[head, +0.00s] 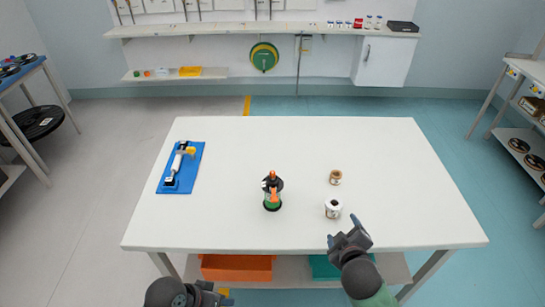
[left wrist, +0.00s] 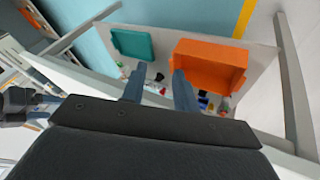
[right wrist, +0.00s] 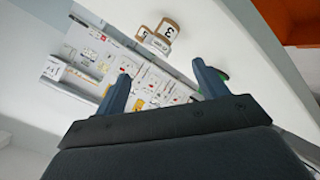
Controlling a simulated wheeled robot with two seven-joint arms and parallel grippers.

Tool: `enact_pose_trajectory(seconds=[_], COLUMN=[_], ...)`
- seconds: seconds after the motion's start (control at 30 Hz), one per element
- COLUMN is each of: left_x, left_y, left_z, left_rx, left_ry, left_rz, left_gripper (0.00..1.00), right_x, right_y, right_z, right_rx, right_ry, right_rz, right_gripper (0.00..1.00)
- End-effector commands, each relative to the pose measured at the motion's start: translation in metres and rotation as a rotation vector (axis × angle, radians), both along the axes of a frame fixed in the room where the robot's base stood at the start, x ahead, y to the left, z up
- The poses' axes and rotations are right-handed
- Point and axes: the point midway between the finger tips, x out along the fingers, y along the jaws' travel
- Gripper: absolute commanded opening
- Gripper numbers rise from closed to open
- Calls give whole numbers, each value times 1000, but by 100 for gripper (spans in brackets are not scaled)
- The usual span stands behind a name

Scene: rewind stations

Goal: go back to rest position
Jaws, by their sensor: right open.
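My left gripper (head: 218,296) is low at the bottom edge of the head view, in front of the white table's near edge. In the left wrist view its two fingers (left wrist: 160,88) stand apart with nothing held between them. My right gripper (head: 340,238) is over the table's near right part, just below a small white spool (head: 333,209). In the right wrist view its fingers (right wrist: 163,88) are wide apart and empty.
The white table (head: 230,225) carries a brown spool (head: 335,177), a black, green and orange device (head: 272,192) and a blue board (head: 181,168) with a roller. An orange bin (head: 236,268) and a teal bin (head: 322,268) sit on the lower shelf. The table's far right is clear.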

Motion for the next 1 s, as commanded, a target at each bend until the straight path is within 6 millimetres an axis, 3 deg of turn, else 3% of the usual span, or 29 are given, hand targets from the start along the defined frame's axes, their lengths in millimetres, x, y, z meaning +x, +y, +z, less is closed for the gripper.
enact_pose_trajectory(seconds=[0.1,0.2,0.5,0.8,1.0], left_x=[-9,-14,-28,-39,-31], left_y=[18,30,57,76,72], left_z=[-1,0,3,8,-30], left_rx=[116,189,334,430,424], left_ry=[-5,-5,4,16,34], left_rz=[42,71,135,180,170], left_gripper=[30,30,30,30,30], right_x=[-46,-76,-145,-194,-183], right_y=[-12,-17,-20,-17,-14], right_z=[-34,-52,-80,-91,-128], right_rx=[162,252,412,501,495], right_ry=[215,343,605,779,789], right_rz=[-145,-229,-395,-501,-498], right_gripper=[72,72,72,72,72])
